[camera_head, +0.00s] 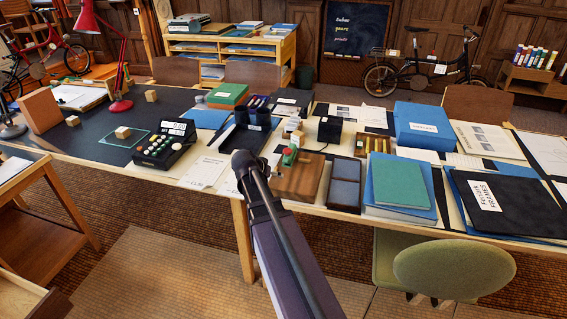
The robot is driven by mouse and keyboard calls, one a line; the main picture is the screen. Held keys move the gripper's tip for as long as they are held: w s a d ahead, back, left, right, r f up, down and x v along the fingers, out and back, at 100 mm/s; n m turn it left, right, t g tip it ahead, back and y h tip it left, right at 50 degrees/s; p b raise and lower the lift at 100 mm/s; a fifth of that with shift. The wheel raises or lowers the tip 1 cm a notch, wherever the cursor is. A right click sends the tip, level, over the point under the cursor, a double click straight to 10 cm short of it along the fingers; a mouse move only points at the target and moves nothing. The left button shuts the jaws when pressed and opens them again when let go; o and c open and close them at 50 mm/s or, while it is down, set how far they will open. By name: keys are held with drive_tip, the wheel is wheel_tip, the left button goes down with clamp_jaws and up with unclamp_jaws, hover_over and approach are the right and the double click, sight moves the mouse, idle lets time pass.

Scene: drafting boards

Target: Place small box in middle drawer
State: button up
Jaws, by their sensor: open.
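Several small wooden block-like boxes lie on the left of the long table: one (123,132) in a green square outline, one (72,120) near the tan upright panel, and one (151,95) farther back. I cannot tell which the task calls the small box. A wooden drawer-like part (28,301) shows at the lower left corner, cut off by the frame; I cannot tell whether it is the middle drawer. My dark arm rises from the bottom centre to a bend in front of the table. The jaws of my gripper do not show.
The long table (80,155) is crowded with a black keyed machine (165,146), a blue box (423,126), a green book (400,182) and a dark folder (507,203). A green chair (453,268) stands at the front right. Carpet (150,255) is clear at front left.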

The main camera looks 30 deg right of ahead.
drive_tip(key=s+a+f+n+g+y+b, duration=0.1)
drive_tip(key=s+a+f+n+y, duration=0.1)
drive_tip(key=a, duration=0.6)
drive_tip(key=s+a+f+n+g+y+b, duration=0.1)
drive_tip(key=s+a+f+n+y+b, duration=0.1)
drive_tip(key=s+a, duration=0.5)
drive_tip(key=s+a+f+n+g+y+b, duration=0.1)
drive_tip(key=s+a+f+n, duration=0.4)
drive_tip(key=a, duration=0.6)
drive_tip(key=f+y+b, duration=0.1)
drive_tip(key=y, duration=0.1)
drive_tip(key=shift+a+f+n+y, duration=0.15)
drive_tip(key=shift+f+n+y, duration=0.25)
drive_tip(key=shift+c, duration=0.2)
